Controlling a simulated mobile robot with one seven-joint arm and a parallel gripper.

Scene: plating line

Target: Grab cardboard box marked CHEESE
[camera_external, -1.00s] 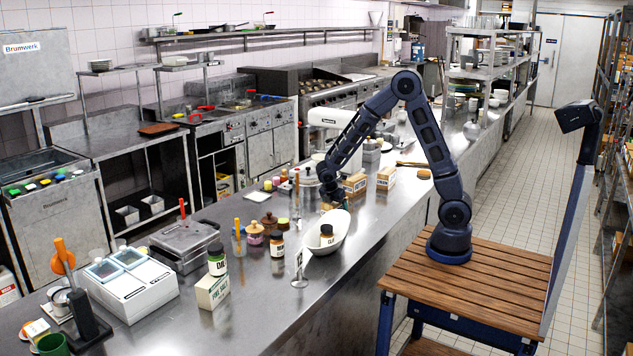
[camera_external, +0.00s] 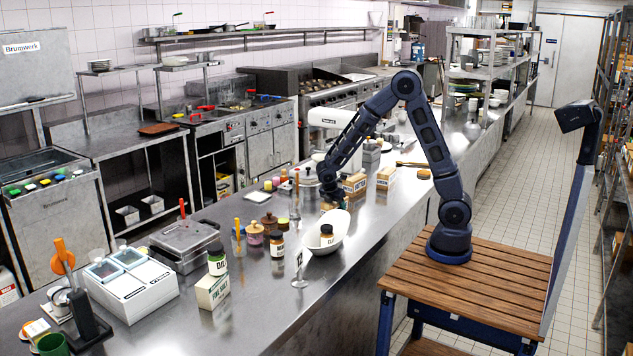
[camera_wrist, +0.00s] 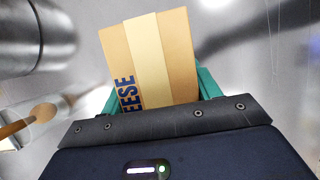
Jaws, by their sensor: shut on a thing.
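The cardboard box marked CHEESE (camera_wrist: 150,60) fills the middle of the wrist view. It is tan with a paler strip, and the blue letters "EESE" show on its left part. My gripper (camera_wrist: 153,92) is shut on it, with one green finger on each side. In the external view my gripper (camera_external: 331,203) is low over the steel counter, behind the white scoop-shaped dish. The held box is mostly hidden there, and I cannot tell whether it touches the counter.
Two other cartons (camera_external: 355,184) (camera_external: 386,176) stand just right of my gripper. The white dish (camera_external: 326,246) with a dark-lidded jar (camera_external: 326,235) is in front. Several jars (camera_external: 276,243) stand to the left. A metal cylinder (camera_wrist: 35,35) is close at left in the wrist view.

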